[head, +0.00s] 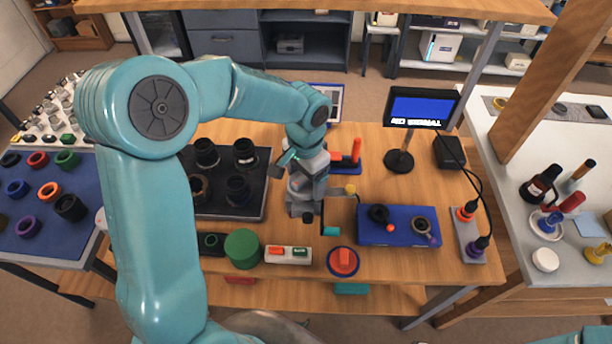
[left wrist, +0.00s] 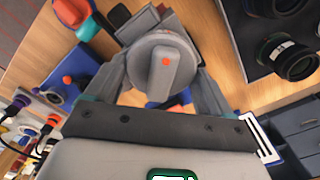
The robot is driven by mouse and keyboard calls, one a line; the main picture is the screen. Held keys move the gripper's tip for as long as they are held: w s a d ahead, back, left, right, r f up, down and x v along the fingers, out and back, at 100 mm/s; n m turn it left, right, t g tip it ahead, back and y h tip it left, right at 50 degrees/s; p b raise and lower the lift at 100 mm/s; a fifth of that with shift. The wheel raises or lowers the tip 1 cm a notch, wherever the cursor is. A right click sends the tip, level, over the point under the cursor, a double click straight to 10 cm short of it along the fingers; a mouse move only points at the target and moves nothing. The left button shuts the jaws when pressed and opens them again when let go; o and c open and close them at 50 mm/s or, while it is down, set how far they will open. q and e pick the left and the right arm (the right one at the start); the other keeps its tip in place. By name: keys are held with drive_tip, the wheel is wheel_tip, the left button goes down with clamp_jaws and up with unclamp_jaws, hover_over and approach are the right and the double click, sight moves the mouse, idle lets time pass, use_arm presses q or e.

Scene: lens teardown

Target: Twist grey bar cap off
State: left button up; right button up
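In the head view my left gripper (head: 306,180) points down over the workbench, at a grey upright part (head: 298,204); the cap's top is mostly hidden there by the gripper. My right gripper is not in view.
A black mat with several dark lens parts (head: 222,212) lies left of the gripper. A blue tray (head: 372,236) with small parts lies to the right. Nearer stand a green cylinder (head: 242,249), a white rack (head: 288,260) and a red-topped blue disc (head: 343,270). A small monitor (head: 420,107) stands behind.

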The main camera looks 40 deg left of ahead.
use_arm(q)
drive_tip(key=c, duration=0.3)
drive_tip(key=shift+w+f+n+b, duration=0.15)
drive_tip(key=shift+n+b, duration=0.35)
drive_tip(key=shift+n, duration=0.3)
drive_tip(key=shift+c, duration=0.2)
drive_tip(key=shift+n, duration=0.6)
drive_tip(key=shift+n+b, duration=0.4)
drive_tip(key=shift+b, duration=0.05)
drive_tip(key=shift+n, duration=0.9)
drive_tip(key=shift+a, duration=0.1)
